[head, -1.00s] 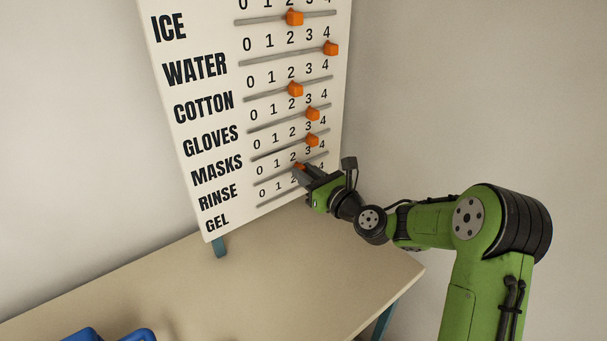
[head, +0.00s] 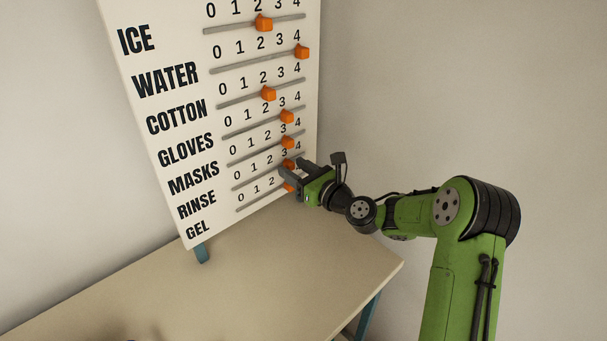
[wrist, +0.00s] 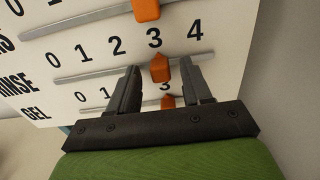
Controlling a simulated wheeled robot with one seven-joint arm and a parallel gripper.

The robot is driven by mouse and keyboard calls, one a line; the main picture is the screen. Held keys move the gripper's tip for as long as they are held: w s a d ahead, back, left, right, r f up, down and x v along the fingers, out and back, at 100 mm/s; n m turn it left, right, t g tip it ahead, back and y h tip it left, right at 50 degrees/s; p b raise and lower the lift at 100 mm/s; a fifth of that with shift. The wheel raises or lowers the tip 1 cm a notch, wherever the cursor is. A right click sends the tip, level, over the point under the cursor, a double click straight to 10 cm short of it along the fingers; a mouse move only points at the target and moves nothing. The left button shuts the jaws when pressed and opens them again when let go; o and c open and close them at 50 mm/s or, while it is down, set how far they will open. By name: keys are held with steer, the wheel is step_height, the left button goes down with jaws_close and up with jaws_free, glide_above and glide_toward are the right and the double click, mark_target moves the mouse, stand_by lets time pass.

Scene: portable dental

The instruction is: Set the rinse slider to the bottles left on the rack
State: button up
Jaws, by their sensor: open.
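The RINSE slider's orange knob (wrist: 160,69) sits under the 3 on its grey track in the wrist view. It also shows in the head view (head: 288,164), partly behind a finger. My gripper (wrist: 161,78) is open, with one dark finger on each side of this knob. A gap shows on both sides, wider on the right. In the head view my gripper (head: 292,172) is at the right part of the board's lower rows. No rack or bottles are in view.
The white slider board (head: 160,95) has several other rows. The GEL knob (wrist: 168,102) sits close below, near 3. The MASKS knob (head: 288,142) is close above. The tan table (head: 260,280) below is mostly clear.

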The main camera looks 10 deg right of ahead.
steer(key=p+v, duration=0.1)
steer(key=v, duration=1.4)
steer(key=shift+s+d, duration=0.2)
steer(key=s+a+r+n+g+h+p, duration=0.15)
steer(key=s+a+n+g+p, duration=0.25)
steer(key=s+a+n+g, duration=0.95)
steer(key=s+d+r+n+t+h+p, duration=0.4)
steer(key=s+d+r+n+h+p, duration=0.2)
steer(key=s+d+r+n, duration=0.5)
steer(key=s+d+n+h, duration=0.1)
steer(key=s+n+h, duration=0.1)
steer(key=n, duration=0.2)
steer(key=shift+s+r+n, duration=0.2)
steer(key=shift+r+n, duration=0.05)
steer(key=shift+n, duration=0.1)
